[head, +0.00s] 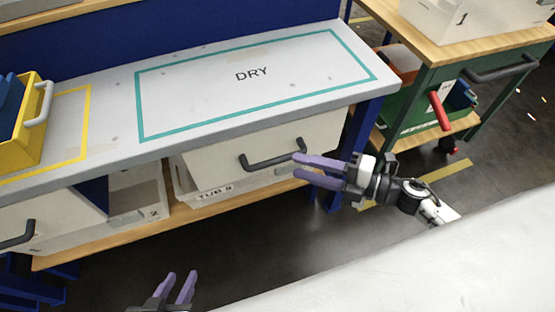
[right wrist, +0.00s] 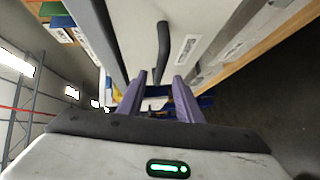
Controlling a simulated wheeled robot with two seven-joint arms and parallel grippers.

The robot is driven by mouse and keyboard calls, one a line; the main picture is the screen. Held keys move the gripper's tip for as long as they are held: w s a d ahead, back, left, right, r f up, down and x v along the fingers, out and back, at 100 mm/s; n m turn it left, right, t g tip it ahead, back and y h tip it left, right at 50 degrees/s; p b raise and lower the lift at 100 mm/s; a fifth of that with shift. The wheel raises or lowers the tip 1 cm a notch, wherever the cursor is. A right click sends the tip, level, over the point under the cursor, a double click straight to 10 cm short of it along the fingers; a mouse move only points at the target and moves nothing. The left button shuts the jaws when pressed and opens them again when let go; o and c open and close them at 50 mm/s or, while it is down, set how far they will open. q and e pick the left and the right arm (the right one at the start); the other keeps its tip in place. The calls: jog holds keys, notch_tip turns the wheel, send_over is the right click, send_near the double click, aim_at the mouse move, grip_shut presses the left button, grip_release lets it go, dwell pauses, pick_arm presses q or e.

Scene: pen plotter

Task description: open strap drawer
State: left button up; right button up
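A pale drawer (head: 225,161) with a dark bar handle (head: 272,161) hangs under the counter marked DRY. Its front appears closed or nearly so; I cannot tell exactly. The handle also shows in the right wrist view (right wrist: 163,45), with a white label (right wrist: 187,48) beside it, too small to read. My right gripper (head: 296,166) is open, its purple fingers pointing at the handle's right end. The handle lies ahead of and between the fingertips in the right wrist view; contact is unclear. My left gripper (head: 182,273) is open and empty at the bottom of the head view, away from the drawer.
A second dark handle (head: 15,238) is at the far left below the counter (head: 110,155). A tub marked TUB S (head: 215,193) sits on the wooden shelf under the drawer. A yellow bin (head: 32,130) stands on the counter. A green cart (head: 460,75) is at right. Floor before the drawer is clear.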

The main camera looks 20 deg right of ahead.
aim_at(283, 161)
jog(key=x, duration=0.7)
jog(key=shift+w+a, duration=0.2)
jog(key=shift+w, duration=0.05)
grip_shut()
